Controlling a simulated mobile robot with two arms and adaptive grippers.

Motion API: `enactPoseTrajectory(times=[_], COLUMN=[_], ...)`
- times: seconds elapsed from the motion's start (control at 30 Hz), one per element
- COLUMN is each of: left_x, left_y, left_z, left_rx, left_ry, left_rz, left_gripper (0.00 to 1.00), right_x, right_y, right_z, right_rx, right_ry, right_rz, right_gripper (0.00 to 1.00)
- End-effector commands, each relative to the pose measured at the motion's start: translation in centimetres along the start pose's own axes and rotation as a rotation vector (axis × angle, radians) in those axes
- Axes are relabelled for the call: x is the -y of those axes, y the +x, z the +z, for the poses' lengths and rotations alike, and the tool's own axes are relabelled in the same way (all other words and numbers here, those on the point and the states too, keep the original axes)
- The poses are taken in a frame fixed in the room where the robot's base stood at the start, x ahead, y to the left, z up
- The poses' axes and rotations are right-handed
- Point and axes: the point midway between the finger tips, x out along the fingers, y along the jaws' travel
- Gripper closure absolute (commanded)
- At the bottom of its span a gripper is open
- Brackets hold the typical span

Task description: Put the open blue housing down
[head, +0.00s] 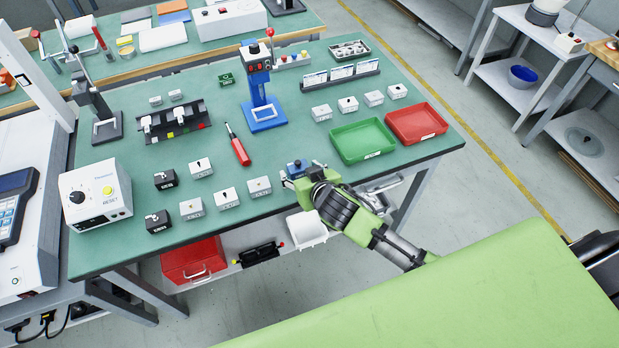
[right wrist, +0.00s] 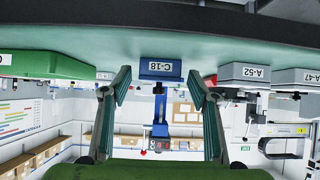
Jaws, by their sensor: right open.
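The small blue housing (head: 297,168) stands on the green table near its front edge. In the right wrist view, which is upside down, the blue housing (right wrist: 160,69) shows its label C-18 and rests on the table surface. My right gripper (head: 301,175) is at the housing. In the right wrist view its two fingers (right wrist: 160,88) are spread wide, with the housing centred between them and a gap on each side. Whether the housing's top is open cannot be made out. My left gripper is not in view.
Grey housings (head: 227,197) stand to the left. A green tray (head: 333,152) and a red tray (head: 443,134) lie to the right. A blue press (head: 265,118) and a red screwdriver (head: 240,151) are behind. Bare table lies between the screwdriver and the blue housing.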

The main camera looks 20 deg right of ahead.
Motion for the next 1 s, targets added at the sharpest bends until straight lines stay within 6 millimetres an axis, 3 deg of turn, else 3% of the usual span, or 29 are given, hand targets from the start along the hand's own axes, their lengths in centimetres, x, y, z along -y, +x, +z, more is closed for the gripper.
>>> enactPoseTrajectory(times=[0.5, 0.7, 1.0], left_x=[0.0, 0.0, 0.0], left_y=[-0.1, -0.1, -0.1], left_z=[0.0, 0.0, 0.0], left_rx=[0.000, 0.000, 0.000], left_ry=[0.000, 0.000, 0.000], left_rz=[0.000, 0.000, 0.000], left_gripper=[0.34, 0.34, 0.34], right_x=[0.0, 0.0, -0.1], right_y=[-8.9, -10.5, -10.7], right_z=[0.0, -0.1, -0.1], right_rx=[-0.001, -0.001, -0.002], right_ry=[0.000, -0.001, -0.001], right_rz=[-0.001, 0.001, 0.001], right_gripper=[0.45, 0.45, 0.45])
